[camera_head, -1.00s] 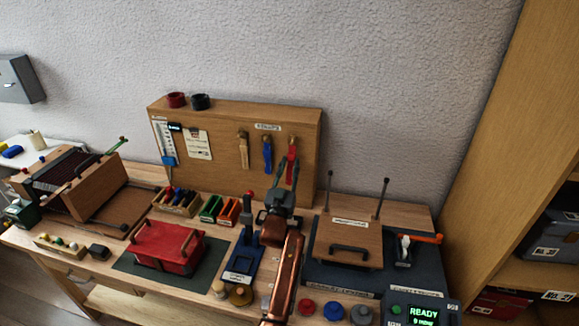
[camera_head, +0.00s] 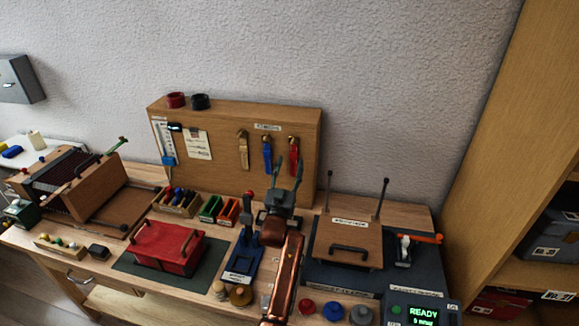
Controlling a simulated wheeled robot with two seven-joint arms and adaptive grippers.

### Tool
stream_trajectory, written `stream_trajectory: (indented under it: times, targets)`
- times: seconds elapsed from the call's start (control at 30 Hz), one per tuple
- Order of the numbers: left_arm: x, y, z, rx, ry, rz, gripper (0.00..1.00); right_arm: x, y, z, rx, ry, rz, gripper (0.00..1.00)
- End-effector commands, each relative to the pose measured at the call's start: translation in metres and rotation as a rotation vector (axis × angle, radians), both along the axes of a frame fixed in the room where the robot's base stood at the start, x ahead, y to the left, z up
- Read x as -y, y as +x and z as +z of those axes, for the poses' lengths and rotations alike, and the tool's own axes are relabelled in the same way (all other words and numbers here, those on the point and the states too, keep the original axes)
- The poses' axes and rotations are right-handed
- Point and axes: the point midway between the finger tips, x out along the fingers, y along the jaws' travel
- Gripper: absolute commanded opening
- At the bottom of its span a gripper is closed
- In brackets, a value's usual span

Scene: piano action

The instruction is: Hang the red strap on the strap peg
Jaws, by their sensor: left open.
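The red strap (camera_head: 293,151) hangs against the wooden back panel, rightmost of three straps under a small white label. The blue strap (camera_head: 267,155) hangs beside it, and a tan strap (camera_head: 243,150) hangs further left. My right gripper is not in view.
A red box with handles (camera_head: 167,246) sits on a green mat at left. Small bins (camera_head: 211,208) stand below the panel. A wooden-lidded press (camera_head: 348,243) with two upright rods stands to the right. Red and black rolls (camera_head: 176,100) rest on the panel top.

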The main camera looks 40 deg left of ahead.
Motion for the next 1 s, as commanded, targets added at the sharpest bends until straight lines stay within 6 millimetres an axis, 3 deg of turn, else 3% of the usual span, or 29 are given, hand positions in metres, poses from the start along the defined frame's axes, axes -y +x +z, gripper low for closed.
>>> stream_trajectory:
  times: [0.17, 0.6, 0.8, 1.0]
  targets:
    - [0.006, -0.010, -0.006, -0.002, -0.001, -0.001, 0.45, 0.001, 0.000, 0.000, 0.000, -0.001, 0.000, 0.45]
    - [0.043, -0.080, -0.036, -0.002, -0.001, 0.001, 0.45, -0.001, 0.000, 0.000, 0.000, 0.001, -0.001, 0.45]
    - [0.052, -0.096, -0.042, -0.001, 0.000, 0.000, 0.45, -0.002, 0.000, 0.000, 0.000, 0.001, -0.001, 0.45]
    - [0.054, -0.098, -0.043, 0.000, 0.000, 0.000, 0.45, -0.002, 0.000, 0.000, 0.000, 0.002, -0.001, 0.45]
